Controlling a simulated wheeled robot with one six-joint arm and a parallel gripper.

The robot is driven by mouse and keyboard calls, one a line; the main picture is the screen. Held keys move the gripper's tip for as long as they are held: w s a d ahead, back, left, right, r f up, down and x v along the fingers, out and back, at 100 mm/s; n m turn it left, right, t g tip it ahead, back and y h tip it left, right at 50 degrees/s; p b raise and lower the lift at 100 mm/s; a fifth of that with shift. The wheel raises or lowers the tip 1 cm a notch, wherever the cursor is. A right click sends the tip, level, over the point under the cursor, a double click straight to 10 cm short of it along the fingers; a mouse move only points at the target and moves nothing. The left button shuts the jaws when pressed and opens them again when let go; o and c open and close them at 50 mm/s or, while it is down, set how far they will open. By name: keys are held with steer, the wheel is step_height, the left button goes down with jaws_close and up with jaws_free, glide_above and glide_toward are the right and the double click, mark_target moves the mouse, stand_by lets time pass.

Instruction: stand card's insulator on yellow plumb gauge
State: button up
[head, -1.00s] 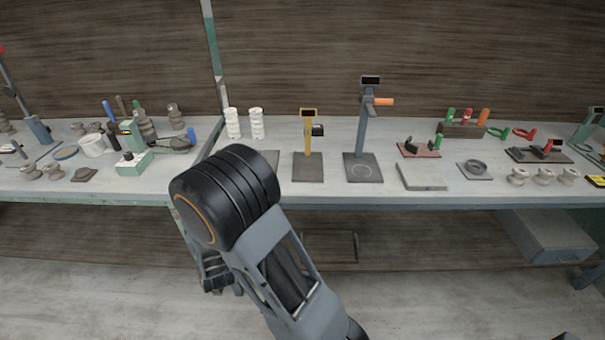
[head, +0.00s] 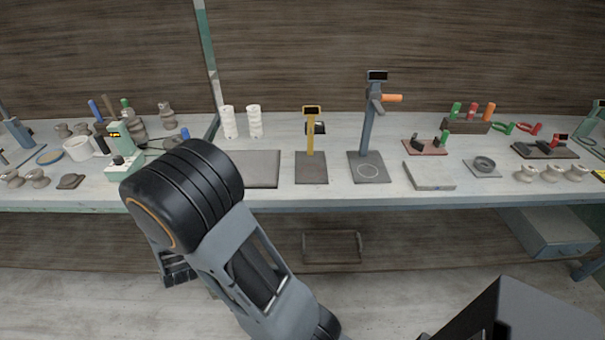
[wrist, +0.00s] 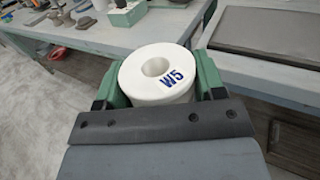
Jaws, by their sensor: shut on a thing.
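The yellow plumb gauge (head: 310,140) stands upright on the bench in the head view, with a dark square base plate (head: 312,172) and a small dark display on top. My gripper (wrist: 160,85) is shut on a white ring-shaped insulator (wrist: 137,72) marked "W5" in blue, seen in the wrist view from its end with the hole showing. The green fingers press on its two sides. In the head view my arm hides the gripper's tips and the held insulator. The card is not identifiable in these frames.
A taller blue-grey gauge (head: 368,130) with an orange handle stands right of the yellow one. Two white ribbed insulators (head: 254,122) stand behind a dark flat plate (head: 256,170) to the left. A green device (head: 122,155) and grey clay pieces are farther left.

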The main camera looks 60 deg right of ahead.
steer(key=s+d+r+m+g+h+b, duration=0.2)
steer(key=s+d+r+m+g+h, duration=0.15)
steer(key=d, duration=0.55)
steer(key=s+d+r+m+g+h+b, duration=0.1)
steer(key=s+d+r+m+g+h, duration=0.25)
steer(key=d, duration=0.45)
steer(key=s+d+r+m+g+h+b, duration=0.2)
steer(key=s+d+r+m+g+h, duration=0.15)
steer(key=d, duration=0.55)
steer(key=s+d+r+m+g+b, duration=0.2)
steer(key=s+d+r+m+g, duration=0.15)
steer(key=s+d+g, duration=0.5)
steer(key=w+d+f+t+p, duration=0.1)
steer(key=w+d+f+t, duration=0.1)
steer(key=d+f, duration=0.9)
steer(key=shift+w+d+f+n+p, duration=0.15)
steer(key=shift+w+f+n+p, duration=0.25)
steer(key=shift+w+f, duration=0.2)
steer(key=shift+f+b, duration=0.15)
steer(key=shift+b, duration=0.2)
steer(key=o, duration=1.3)
